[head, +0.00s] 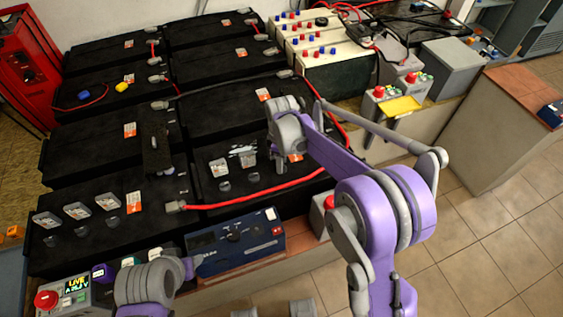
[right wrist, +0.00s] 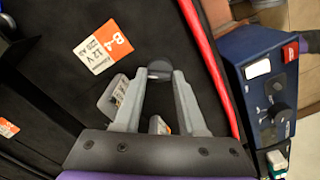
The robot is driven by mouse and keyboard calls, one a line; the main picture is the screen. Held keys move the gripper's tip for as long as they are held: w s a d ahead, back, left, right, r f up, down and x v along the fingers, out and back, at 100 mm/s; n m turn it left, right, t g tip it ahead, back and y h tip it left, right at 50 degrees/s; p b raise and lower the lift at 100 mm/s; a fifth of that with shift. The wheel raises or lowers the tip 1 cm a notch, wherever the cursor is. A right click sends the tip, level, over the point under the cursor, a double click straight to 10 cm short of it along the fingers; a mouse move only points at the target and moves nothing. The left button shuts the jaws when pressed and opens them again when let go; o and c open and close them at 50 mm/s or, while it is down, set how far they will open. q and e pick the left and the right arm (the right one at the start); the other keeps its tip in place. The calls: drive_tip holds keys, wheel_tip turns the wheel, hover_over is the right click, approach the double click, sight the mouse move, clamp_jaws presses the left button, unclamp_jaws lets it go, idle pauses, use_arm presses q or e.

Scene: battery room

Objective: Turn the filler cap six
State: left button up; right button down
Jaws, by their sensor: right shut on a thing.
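My right gripper (right wrist: 159,77) is shut on a round black filler cap (right wrist: 159,68) on the black battery top. In the head view the gripper hides this cap. It is at the right end of a row on the front right battery (head: 250,118), with two other caps (head: 224,186) (head: 252,177) to its left. Pale tags stand behind those caps (head: 219,167) (head: 247,158). Their numbers are too small to read. In the right wrist view a tag (right wrist: 113,95) stands beside the left finger. My left gripper is not in view.
A red cable (head: 245,200) runs across the battery in front of the caps. A blue instrument box (head: 237,243) stands at the front edge. More batteries fill the left and back. Grey boxes (head: 448,66) stand at the right; tiled floor lies beyond.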

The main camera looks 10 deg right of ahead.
drive_tip(key=m, duration=0.5)
drive_tip(key=shift+m+b, duration=0.3)
drive_tip(key=m, duration=0.4)
drive_tip(key=shift+m, duration=0.7)
drive_tip(key=shift+c, duration=2.4)
unclamp_jaws()
drive_tip(key=shift+r, duration=0.1)
wheel_tip(320, 180, up, 11)
drive_tip(key=shift+p, duration=0.45)
drive_tip(key=shift+f, duration=0.2)
